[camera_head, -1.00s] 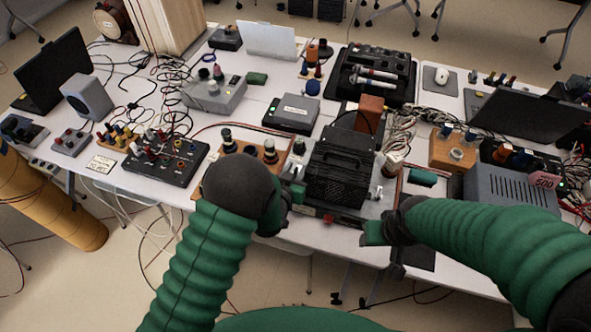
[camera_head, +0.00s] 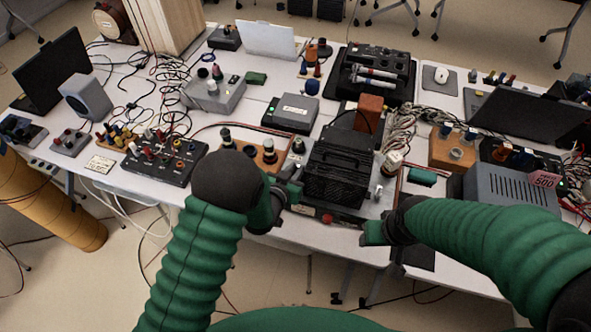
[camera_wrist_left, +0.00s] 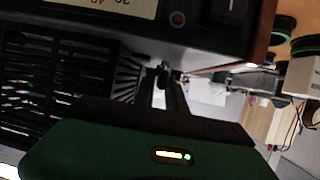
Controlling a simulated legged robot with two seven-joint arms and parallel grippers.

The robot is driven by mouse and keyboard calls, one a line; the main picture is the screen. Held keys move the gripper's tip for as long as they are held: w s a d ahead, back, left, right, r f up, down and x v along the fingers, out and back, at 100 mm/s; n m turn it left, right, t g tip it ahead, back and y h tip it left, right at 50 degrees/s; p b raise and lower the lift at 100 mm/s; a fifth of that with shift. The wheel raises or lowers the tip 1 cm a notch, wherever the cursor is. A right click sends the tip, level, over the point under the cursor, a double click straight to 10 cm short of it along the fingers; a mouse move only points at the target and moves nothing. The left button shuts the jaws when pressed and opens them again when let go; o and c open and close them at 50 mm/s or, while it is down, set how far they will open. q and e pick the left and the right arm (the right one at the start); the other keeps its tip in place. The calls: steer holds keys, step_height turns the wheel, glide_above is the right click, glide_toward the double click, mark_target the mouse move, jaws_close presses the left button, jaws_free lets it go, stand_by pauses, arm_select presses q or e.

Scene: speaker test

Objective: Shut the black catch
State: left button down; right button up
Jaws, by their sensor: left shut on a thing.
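The black vented box (camera_head: 338,172) with a top handle stands on a grey base near the table's front edge; its dark slatted side also shows in the left wrist view (camera_wrist_left: 55,75). My left gripper (camera_head: 292,188) is at the box's left side. In the left wrist view its fingers (camera_wrist_left: 165,82) are close together on a small dark part, which appears to be the black catch; the fingers mostly hide it. My right gripper (camera_head: 374,232) is by the base's front right corner, its fingertips too unclear to tell whether they are open.
A wooden block with dark knobs (camera_head: 268,152) lies close left of the box. A grey vented unit (camera_head: 510,188) and cables (camera_head: 402,138) are to the right. A black panel of knobs (camera_head: 165,160) stands farther left. Little tabletop is free around the box.

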arm_select(q)
steer(key=m+g+h, duration=0.1)
steer(key=m+h, duration=0.2)
steer(key=shift+a+g, duration=0.2)
steer(key=shift+g, duration=0.2)
steer(key=m+g+h, duration=0.3)
steer(key=shift+w+m, duration=0.1)
steer(key=shift+m, duration=0.2)
steer(key=m+g+h, duration=0.1)
steer(key=m+g, duration=0.1)
steer(key=g, duration=0.1)
steer(key=shift+f+m, duration=0.1)
steer(key=shift+m, duration=0.3)
steer(key=shift+d+f+m+g+h+b, duration=0.1)
steer(key=shift+m+g+h+b, duration=0.4)
steer(key=shift+m+g+b, duration=0.35)
steer(key=m+g+b, duration=0.3)
steer(key=shift+f+g, duration=0.1)
steer(key=shift+g, duration=0.25)
steer(key=shift+m+g+b, duration=0.55)
steer(key=shift+g+b, duration=0.05)
steer(key=shift+b, duration=0.4)
steer(key=shift+r+g, duration=0.3)
steer(key=shift+r, duration=0.1)
